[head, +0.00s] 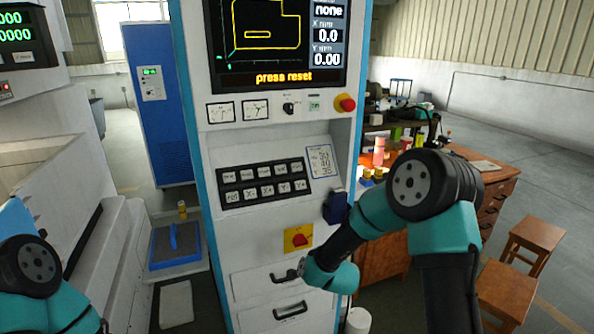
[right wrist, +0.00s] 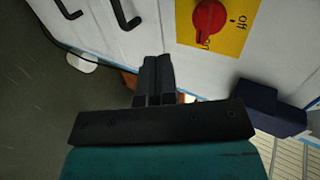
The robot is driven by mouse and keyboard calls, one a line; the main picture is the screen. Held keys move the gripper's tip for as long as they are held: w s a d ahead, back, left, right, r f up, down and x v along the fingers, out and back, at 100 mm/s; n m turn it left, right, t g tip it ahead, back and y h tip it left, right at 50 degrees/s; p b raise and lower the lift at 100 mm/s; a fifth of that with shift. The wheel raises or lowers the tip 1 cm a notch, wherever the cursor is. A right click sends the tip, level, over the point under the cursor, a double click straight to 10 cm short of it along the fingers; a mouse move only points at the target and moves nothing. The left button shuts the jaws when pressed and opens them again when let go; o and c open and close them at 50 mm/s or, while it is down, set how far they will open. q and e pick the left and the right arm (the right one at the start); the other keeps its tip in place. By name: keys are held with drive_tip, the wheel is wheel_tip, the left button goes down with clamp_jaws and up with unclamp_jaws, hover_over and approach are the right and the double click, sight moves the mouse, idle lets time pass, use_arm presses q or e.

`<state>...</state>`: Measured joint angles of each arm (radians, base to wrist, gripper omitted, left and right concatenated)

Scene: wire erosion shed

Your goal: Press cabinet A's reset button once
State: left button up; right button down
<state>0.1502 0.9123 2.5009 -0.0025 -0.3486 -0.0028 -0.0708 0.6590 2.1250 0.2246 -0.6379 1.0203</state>
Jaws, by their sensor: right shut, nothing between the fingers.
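A white cabinet (head: 240,240) with blue edges stands in the middle of the head view. Its screen (head: 275,45) reads "press reset". A black keypad (head: 265,183) with two rows of pale keys sits below; the key labels are too small to read, and I cannot tell which control is the reset button. My right gripper (right wrist: 155,62) is shut and empty, low in front of the cabinet, below and left of the red rotary switch (right wrist: 210,17) in the right wrist view. The switch is on a yellow plate (head: 291,247). My left gripper is out of view.
Gauges (head: 220,112), a black knob (head: 288,108) and a red mushroom button (head: 345,103) line the strip under the screen. Drawer handles (head: 291,311) and a dark blue box (head: 335,207) project from the cabinet. A wooden desk (head: 385,258) and stools (head: 537,235) stand right.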

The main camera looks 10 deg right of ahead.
drive_tip(key=w+r+m+t+h, duration=0.1)
drive_tip(key=w+r+m+t, duration=0.15)
drive_tip(key=r, duration=0.55)
drive_tip(key=w+r+m+t, duration=0.2)
drive_tip(key=w+r+m, duration=0.2)
drive_tip(key=r, duration=0.3)
drive_tip(key=m+t+h, duration=0.3)
drive_tip(key=m+t, duration=0.1)
drive_tip(key=m, duration=0.5)
approach(297, 167)
wheel_tip(297, 167, up, 9)
drive_tip(key=d, duration=0.2)
drive_tip(key=shift+s+a+r, duration=0.15)
drive_tip(key=shift+s, duration=0.2)
drive_tip(key=shift+w, duration=0.1)
drive_tip(key=shift+w+a+f, duration=0.1)
drive_tip(key=shift+w+f, duration=0.8)
drive_tip(key=shift+w, duration=0.25)
drive_tip(key=shift+w+a+f, duration=0.15)
drive_tip(key=shift+w+f, duration=0.7)
drive_tip(key=shift+w, duration=0.3)
drive_tip(key=shift+w+a+f, duration=0.1)
drive_tip(key=shift+w+f, duration=0.8)
drive_tip(key=shift+w, duration=0.25)
drive_tip(key=shift+w+f, duration=0.1)
drive_tip(key=shift+w+f, duration=0.1)
drive_tip(key=shift+w, duration=0.15)
